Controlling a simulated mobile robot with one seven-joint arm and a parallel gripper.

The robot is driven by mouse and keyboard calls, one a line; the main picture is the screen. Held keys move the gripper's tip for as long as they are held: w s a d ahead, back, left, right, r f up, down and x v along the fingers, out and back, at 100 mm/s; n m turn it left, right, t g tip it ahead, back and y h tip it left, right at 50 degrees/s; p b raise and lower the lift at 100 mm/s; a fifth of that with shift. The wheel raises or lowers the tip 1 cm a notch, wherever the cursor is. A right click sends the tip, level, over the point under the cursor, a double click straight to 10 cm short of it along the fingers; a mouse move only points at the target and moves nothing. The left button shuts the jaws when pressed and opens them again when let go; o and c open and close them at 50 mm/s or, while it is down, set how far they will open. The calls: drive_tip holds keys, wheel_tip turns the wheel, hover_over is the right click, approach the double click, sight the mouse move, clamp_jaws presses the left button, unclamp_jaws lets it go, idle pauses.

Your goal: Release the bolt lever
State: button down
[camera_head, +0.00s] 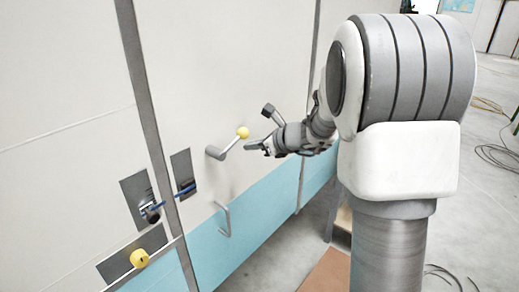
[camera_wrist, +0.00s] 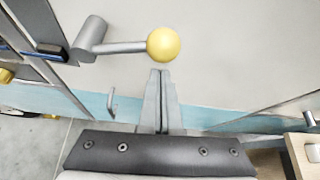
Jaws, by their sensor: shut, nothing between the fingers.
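A grey lever (camera_head: 232,144) with a yellow ball knob (camera_head: 243,132) sticks out from the pale door panel. In the wrist view its grey arm (camera_wrist: 122,47) runs from a round hub at the left to the yellow ball (camera_wrist: 164,44). My gripper (camera_head: 256,147) is just right of the ball in the head view. In the wrist view my shut fingers (camera_wrist: 160,74) point at the ball from just below it. They appear empty, and I cannot tell whether they touch it. A blue bar (camera_head: 172,197) spans between two dark metal plates, left of and below the lever.
A bent grey handle (camera_head: 224,218) is on the panel below the lever. A yellow round knob (camera_head: 139,258) sits on a plate at lower left. A wooden-edged piece (camera_wrist: 302,158) is at the lower right of the wrist view. Cables lie on the floor at right.

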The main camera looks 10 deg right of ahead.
drive_tip(key=shift+a+r, duration=0.15)
drive_tip(key=shift+r, duration=0.35)
drive_tip(key=shift+r+b, duration=0.1)
drive_tip(key=shift+b, duration=0.25)
drive_tip(key=shift+r, duration=0.15)
